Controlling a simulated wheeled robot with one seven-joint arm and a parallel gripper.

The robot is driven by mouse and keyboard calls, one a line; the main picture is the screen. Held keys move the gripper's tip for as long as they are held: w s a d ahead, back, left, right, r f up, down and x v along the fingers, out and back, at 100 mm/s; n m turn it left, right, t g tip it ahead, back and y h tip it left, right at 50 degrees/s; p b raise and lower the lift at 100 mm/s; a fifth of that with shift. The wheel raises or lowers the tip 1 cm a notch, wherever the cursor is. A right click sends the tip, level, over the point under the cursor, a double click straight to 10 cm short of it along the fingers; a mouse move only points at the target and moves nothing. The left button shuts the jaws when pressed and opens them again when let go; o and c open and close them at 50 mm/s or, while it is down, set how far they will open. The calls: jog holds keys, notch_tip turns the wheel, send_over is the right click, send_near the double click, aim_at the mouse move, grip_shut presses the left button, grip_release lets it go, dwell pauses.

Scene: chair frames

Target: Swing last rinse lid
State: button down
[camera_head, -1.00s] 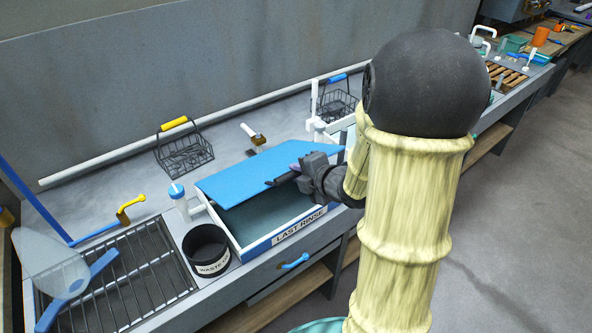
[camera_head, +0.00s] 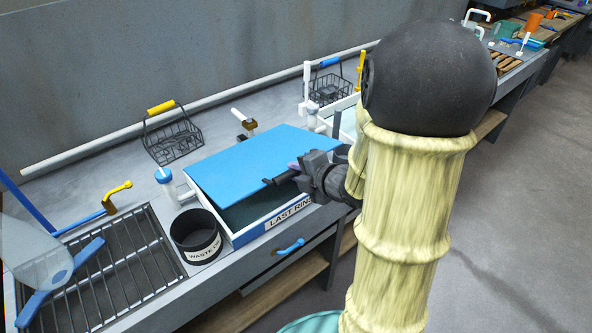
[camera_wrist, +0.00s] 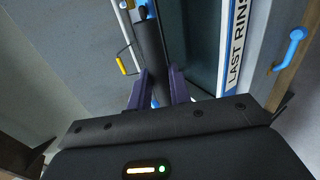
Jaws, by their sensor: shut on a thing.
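The blue last rinse lid (camera_head: 245,163) is a flat panel tilted over the last rinse tank (camera_head: 288,214). Its near edge stands above the tank's labelled front rim, leaving a dark gap there. My gripper (camera_head: 282,174) is at the lid's near right side in the head view. In the wrist view my gripper (camera_wrist: 160,88) has its purple fingers shut around a dark round bar (camera_wrist: 150,50), which appears to be the lid's handle. How the bar joins the lid is hidden.
A black waste cup (camera_head: 196,235) stands left of the tank, beside a drain rack (camera_head: 100,265). A wire basket with a yellow handle (camera_head: 172,140) sits behind. A blue drawer handle (camera_head: 289,246) sticks out below the tank. Another white-rimmed tank (camera_head: 345,105) lies beyond.

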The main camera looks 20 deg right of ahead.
jog(key=f+b, duration=0.1)
jog(key=b, duration=0.1)
jog(key=s+f+b, duration=0.1)
jog(key=f+b, duration=0.2)
jog(key=shift+s+d+f+b, duration=0.15)
jog(key=shift+d+f+b, duration=0.1)
jog(key=shift+f+b, duration=0.15)
jog(key=shift+r, duration=0.1)
jog(key=c, duration=1.2)
grip_release()
jog(key=shift+s+r, duration=0.1)
jog(key=shift+s, duration=0.1)
jog(key=b+v, duration=0.1)
jog(key=v, duration=1.6)
jog(key=shift+b, duration=0.35)
